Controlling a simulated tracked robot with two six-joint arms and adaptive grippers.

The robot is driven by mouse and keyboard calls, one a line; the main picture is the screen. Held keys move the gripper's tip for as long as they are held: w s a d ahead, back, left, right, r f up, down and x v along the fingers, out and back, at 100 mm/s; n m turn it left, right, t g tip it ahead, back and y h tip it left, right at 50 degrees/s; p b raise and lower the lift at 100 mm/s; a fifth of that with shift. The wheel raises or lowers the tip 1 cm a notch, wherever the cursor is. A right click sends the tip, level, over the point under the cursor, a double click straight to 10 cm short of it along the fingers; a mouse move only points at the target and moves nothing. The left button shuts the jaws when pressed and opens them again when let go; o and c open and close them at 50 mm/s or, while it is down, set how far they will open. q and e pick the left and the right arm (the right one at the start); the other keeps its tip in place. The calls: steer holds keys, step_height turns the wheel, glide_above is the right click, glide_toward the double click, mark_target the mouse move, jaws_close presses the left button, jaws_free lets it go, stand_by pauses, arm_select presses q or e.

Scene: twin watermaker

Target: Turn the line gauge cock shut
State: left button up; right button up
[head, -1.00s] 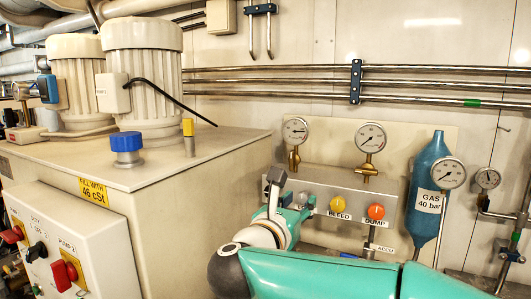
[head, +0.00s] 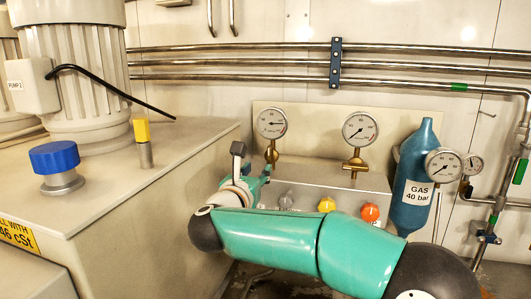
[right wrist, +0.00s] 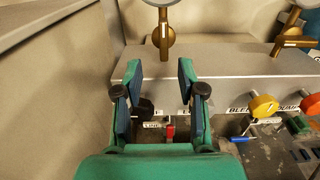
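Two dial gauges stand on brass cocks on the grey manifold block. The left gauge (head: 272,123) has a brass cock (head: 272,155), taken as the line gauge cock; its handle looks upright, along the stem. It also shows in the right wrist view (right wrist: 163,38), ahead of the fingers. My right gripper (right wrist: 158,75) is open and empty, a blue-green finger on each side, apart from the cock. In the head view my right gripper (head: 260,180) is partly hidden by its own wrist, just below and left of the left gauge. My left gripper is not in view.
The right gauge (head: 359,128) has a brass cock with a crosswise handle. Grey, yellow (head: 327,205) and orange (head: 370,212) knobs line the manifold (head: 335,181). A blue gas bottle (head: 413,182) stands at right. The beige tank (head: 150,215) with a blue cap is close at left.

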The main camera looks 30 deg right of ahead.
mark_target(269, 157)
steer(key=p+x, duration=0.3)
steer(key=x, duration=0.6)
steer(key=shift+s+d, duration=0.15)
steer(key=shift+d, duration=0.1)
steer(key=shift+c, duration=0.3)
jaws_close()
steer(key=shift+a, duration=0.1)
